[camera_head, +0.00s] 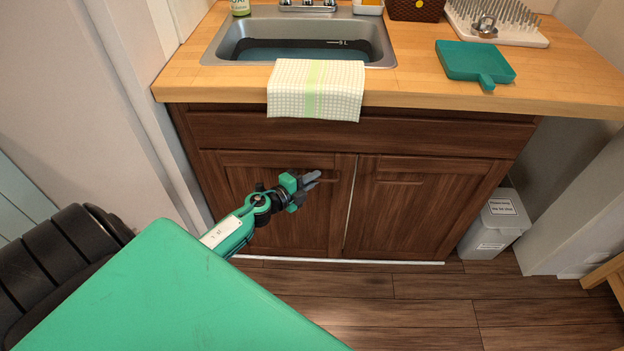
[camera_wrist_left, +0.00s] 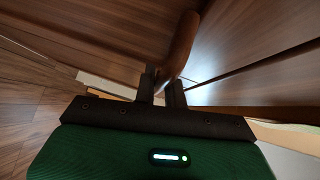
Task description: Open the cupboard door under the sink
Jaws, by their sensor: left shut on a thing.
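The dark wooden cupboard under the sink has a left door (camera_head: 270,222) and a right door (camera_head: 415,215). A narrow pale line runs between them; I cannot tell if the left door is slightly ajar. My left gripper (camera_head: 314,180) is at the upper right of the left door, shut on its handle. In the left wrist view, the brown, rounded handle (camera_wrist_left: 181,45) rises from between the two dark fingers of the left gripper (camera_wrist_left: 163,88). The right door's handle (camera_head: 400,183) is free. My right gripper is not in view.
Above are the wooden counter (camera_head: 420,92), the sink (camera_head: 225,50) and a checked towel (camera_head: 316,90) hanging over the front edge. A grey bin (camera_head: 493,228) stands right of the cupboard. A wall (camera_head: 110,110) is close on the left. The floor (camera_head: 430,290) in front is clear.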

